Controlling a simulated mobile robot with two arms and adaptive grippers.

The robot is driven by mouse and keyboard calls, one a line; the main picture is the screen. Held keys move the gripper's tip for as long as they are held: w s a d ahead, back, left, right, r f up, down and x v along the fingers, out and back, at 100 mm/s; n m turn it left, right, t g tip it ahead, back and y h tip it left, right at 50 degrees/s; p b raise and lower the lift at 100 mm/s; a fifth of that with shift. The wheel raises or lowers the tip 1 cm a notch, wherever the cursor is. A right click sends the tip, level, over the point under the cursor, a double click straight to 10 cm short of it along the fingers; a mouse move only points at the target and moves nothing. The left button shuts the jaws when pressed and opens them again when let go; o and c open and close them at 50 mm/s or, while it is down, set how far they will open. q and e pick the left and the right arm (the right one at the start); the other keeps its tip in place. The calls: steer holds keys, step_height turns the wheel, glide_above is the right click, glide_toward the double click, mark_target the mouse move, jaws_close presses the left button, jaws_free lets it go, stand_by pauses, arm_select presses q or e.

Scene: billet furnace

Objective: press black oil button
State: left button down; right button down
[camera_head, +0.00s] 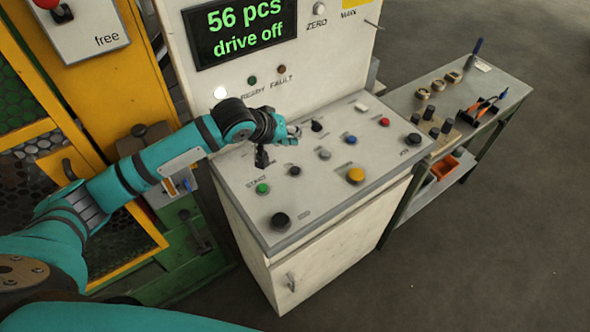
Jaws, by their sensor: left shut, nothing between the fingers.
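The control desk (237,189) has a sloping top with several buttons. A large black button (280,220) sits at its front left corner. A smaller black button (294,171) lies near the middle left, and another black one (412,139) is at the right end. The small labels beside them are too blurred to read, so I cannot tell which is the oil button. My right gripper is not in view.
A yellow button (355,175), a red button (384,121) and a black knob (317,126) are also on the desk. Behind it a display (240,30) reads "56 pcs drive off". A side table (505,85) with tools stands right; a yellow frame (100,75) stands left.

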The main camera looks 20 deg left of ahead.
arm_select(q)
steer(key=b, duration=0.7)
glide_above(293, 168)
step_height(293, 168, down, 6)
steer(key=shift+f, duration=1.15)
steer(key=shift+f, duration=0.3)
steer(key=shift+f, duration=0.55)
stand_by(0.5)
stand_by(0.4)
steer(key=shift+r+p, duration=0.9)
steer(key=shift+p, duration=0.35)
